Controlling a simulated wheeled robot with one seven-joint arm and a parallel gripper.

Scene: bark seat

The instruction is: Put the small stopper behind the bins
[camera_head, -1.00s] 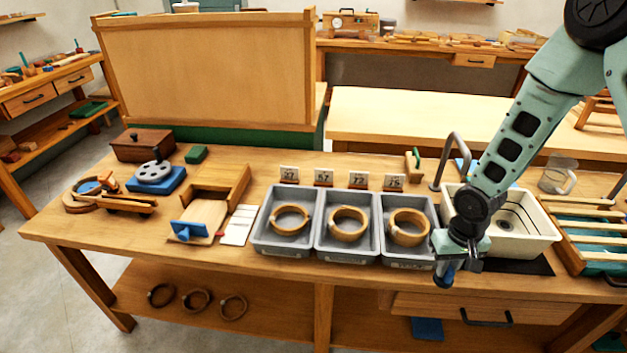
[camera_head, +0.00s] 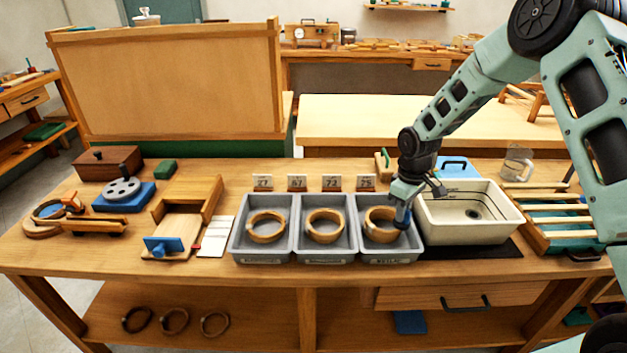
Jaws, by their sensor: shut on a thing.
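My gripper (camera_head: 408,200) is shut on a small dark blue piece (camera_head: 403,217), which looks like the stopper. The piece hangs by the right wall of the right-hand bin, in front of part of the ring there; its exact height is hard to tell. Three grey bins stand in a row: left bin (camera_head: 238,243), middle bin (camera_head: 325,256) and right bin (camera_head: 385,256). Each holds a wooden ring. Several small number cards, one of them a left card (camera_head: 263,182), stand behind the bins.
A white basin (camera_head: 470,230) stands right of the bins, with a slatted rack (camera_head: 560,210) beyond it. A wooden block with a green part (camera_head: 382,163) stands behind the right bin. A wooden box with a blue-handled slide (camera_head: 165,246) is at left. Bare table lies behind the cards.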

